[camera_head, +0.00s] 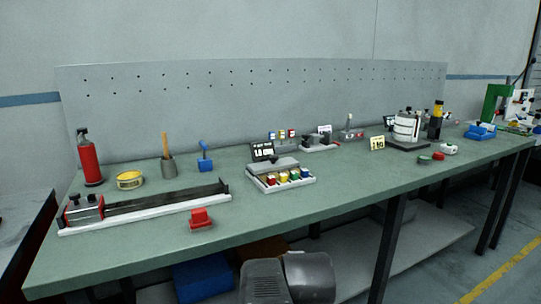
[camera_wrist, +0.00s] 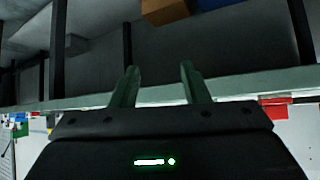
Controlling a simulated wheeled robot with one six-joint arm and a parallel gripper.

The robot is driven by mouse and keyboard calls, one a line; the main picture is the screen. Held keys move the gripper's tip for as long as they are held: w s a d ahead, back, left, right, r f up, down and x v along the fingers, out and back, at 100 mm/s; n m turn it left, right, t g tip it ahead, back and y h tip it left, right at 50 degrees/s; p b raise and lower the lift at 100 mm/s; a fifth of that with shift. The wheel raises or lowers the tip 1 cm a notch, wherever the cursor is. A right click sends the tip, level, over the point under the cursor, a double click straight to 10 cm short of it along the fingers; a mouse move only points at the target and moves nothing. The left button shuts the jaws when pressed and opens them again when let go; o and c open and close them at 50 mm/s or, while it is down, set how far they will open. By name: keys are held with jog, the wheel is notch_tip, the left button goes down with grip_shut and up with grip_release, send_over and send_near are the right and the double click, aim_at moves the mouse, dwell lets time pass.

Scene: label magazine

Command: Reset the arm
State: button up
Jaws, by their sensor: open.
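My gripper (camera_wrist: 158,72) shows in the wrist view with its two greenish fingers spread apart and nothing between them. Behind the fingers are the edge of the workbench (camera_wrist: 245,85) and the dark space under it. The wrist picture looks upside down, with the floor side at the top. In the head view my gripper's fingers do not show; a dark grey rounded part of my arm (camera_head: 308,276) is at the bottom centre, in front of the bench.
The long green bench top (camera_head: 330,190) holds a label magazine (camera_head: 282,180) with coloured pieces, a long rail fixture (camera_head: 150,209), a red block (camera_head: 201,219), a red bottle (camera_head: 89,163) and a yellow tape roll (camera_head: 129,180). A blue bin (camera_head: 203,281) sits below. Bench legs (camera_head: 388,250) stand at the front.

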jog(key=s+d+f+g+b, duration=0.1)
jog(key=s+f+b, duration=0.1)
jog(key=s+f, duration=0.3)
jog(key=shift+s+f+m+g, duration=0.2)
jog(key=shift+f+m+g, duration=0.2)
jog(key=shift+f, duration=1.2)
jog(key=shift+f, duration=0.1)
